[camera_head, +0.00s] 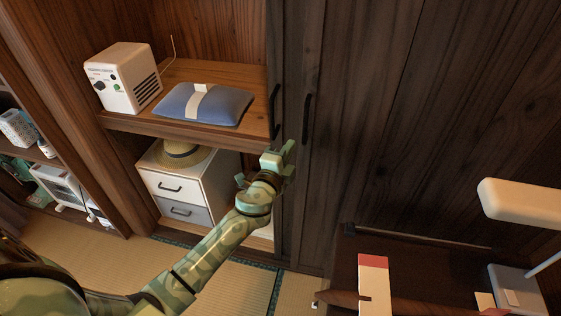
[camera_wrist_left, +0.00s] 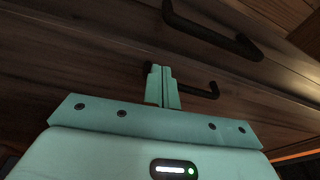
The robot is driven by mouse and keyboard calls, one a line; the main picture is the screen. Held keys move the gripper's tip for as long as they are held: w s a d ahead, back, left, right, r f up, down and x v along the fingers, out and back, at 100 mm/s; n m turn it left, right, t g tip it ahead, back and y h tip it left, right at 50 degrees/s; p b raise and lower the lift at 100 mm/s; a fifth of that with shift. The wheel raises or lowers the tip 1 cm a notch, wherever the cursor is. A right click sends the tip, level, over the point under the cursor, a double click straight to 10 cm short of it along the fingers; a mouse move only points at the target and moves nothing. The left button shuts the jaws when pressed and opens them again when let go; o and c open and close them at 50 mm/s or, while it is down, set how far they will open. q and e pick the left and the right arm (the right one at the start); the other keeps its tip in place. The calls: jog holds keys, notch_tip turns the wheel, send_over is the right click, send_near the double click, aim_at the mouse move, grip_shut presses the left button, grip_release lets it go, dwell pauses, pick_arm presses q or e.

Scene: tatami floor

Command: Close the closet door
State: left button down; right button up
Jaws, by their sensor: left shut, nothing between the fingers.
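The closet has dark wooden doors (camera_head: 377,120) with vertical black handles, one handle (camera_head: 274,110) near the opening's edge and another (camera_head: 307,118) just to its right. The left part of the closet stands open, showing its shelf. My left gripper (camera_head: 287,154) is shut and empty, just below the handles and in front of the door panels. In the left wrist view, its closed fingers (camera_wrist_left: 163,86) point at the dark wood, between a nearer-looking upper handle (camera_wrist_left: 212,37) and a handle (camera_wrist_left: 205,91) partly hidden behind them. I cannot tell whether the fingers touch the door. My right gripper is out of view.
Inside the opening, a white radio (camera_head: 124,78) and a blue cushion (camera_head: 204,103) sit on the shelf (camera_head: 180,128). Below are a straw hat (camera_head: 182,155) and a drawer unit (camera_head: 176,190). A desk with a lamp (camera_head: 520,201) stands at lower right. Tatami (camera_head: 190,264) lies below.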

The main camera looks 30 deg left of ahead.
pick_arm(q)
jog(key=shift+w+a+f, duration=0.1)
jog(key=shift+w+a, duration=0.1)
jog(key=shift+a, duration=0.45)
jog(key=shift+w+a+f, duration=0.1)
jog(key=shift+w+a, duration=0.05)
jog(key=shift+a, duration=0.5)
jog(key=shift+w+a+f, duration=0.1)
jog(key=shift+w+a, duration=0.1)
jog(key=shift+a, duration=0.45)
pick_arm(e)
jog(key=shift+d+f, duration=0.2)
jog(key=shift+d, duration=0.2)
